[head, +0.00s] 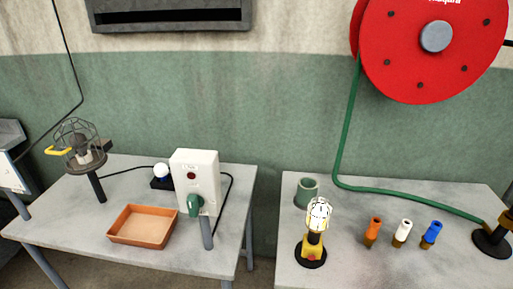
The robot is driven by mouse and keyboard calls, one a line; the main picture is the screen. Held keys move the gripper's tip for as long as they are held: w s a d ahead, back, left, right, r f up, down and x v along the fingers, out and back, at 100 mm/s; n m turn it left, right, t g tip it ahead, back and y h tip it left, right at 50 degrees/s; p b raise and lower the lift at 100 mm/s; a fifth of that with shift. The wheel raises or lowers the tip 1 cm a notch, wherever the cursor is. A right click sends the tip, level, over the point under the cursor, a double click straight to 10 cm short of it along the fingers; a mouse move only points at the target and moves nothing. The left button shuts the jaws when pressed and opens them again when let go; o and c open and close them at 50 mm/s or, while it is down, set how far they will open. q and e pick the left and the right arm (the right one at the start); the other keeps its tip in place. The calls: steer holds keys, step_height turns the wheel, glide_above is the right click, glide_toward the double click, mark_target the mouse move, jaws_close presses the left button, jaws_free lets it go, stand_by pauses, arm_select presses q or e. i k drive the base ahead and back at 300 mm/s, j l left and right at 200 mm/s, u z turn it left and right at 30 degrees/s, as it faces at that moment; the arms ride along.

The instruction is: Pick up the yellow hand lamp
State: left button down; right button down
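Two caged lamps are in the head view. On the right table, a small lamp (314,238) with a pale wire cage, a yellow and black body and a round black base stands upright near the front edge. I cannot tell for sure which one is the yellow hand lamp. Neither of my grippers is in view, and nothing is seen holding either lamp.
An orange tray (142,239), a white box (196,178) with a green plug and a white bulb (161,170) are on the left table. A green cup (306,192), orange, white and blue nozzles (401,233) and a green hose (400,193) are on the right table. A gap separates the tables.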

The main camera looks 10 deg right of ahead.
mark_target(316, 221)
steer(key=i+j, duration=0.2)
steer(key=i+z, duration=0.1)
steer(key=z, duration=0.3)
steer(key=j+z, duration=0.1)
steer(key=z, duration=0.3)
steer(key=i+j+z, duration=0.1)
steer(key=z, duration=0.35)
